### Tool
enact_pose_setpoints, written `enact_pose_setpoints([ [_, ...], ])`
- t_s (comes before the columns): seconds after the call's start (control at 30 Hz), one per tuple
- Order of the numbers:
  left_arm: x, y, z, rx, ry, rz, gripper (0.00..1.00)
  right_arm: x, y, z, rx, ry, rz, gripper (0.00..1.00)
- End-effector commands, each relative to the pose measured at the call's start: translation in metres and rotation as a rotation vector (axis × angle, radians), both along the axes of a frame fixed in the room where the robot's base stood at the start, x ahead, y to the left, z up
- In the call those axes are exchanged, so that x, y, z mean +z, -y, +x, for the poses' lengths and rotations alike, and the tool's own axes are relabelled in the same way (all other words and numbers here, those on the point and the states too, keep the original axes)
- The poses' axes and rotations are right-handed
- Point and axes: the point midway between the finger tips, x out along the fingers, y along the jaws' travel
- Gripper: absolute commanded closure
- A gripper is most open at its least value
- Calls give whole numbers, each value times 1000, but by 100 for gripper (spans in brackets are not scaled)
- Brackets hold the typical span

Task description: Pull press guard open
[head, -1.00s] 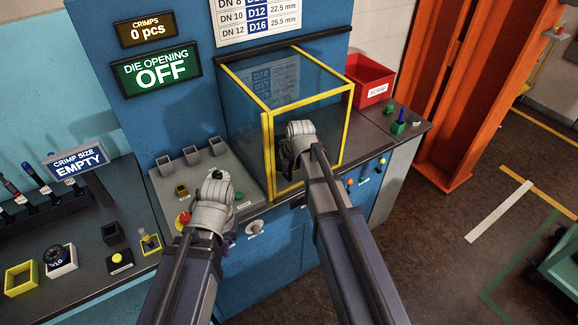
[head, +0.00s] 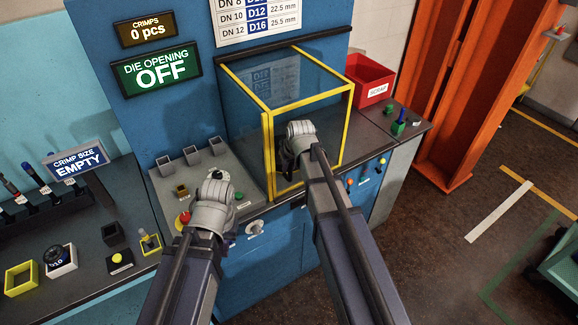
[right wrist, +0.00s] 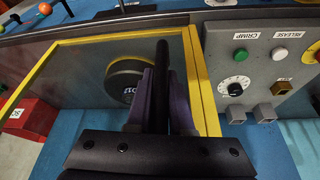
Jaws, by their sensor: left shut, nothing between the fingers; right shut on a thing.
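The press guard (head: 347,115) is a clear box with yellow edges on the front of the blue press, and it looks closed. In the right wrist view its yellow frame (right wrist: 208,90) surrounds a clear panel. My right gripper (right wrist: 158,90) is shut on the guard's dark upright handle (right wrist: 162,60), with one purple finger on each side. In the head view my right wrist hides the fingers and most of the handle. My left gripper (head: 220,178) is shut and empty above the control panel left of the guard; its fingertips are mostly hidden.
A round dark die (right wrist: 125,78) shows behind the guard panel. A red scrap bin (head: 370,80) stands right of the guard. The control panel (head: 215,158) with buttons and grey holders lies left of it. An orange post (head: 450,100) stands at the right.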

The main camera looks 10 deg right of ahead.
Motion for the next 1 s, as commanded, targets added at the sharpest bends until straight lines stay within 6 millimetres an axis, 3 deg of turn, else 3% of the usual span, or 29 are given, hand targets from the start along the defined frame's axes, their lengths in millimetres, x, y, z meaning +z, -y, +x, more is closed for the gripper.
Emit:
enact_pose_setpoints([
  [0.17,0,0,0,0,0,0,100,0,8,3,-2,0,0,100],
  [0.27,0,0,0,0,0,0,100,0,24,9,-4,0,1,100],
  [0.7,0,0,0,0,0,0,100,0,150,51,-6,0,-1,100],
  [1.0,0,0,0,0,0,0,100,0,216,72,-3,0,-1,100],
])
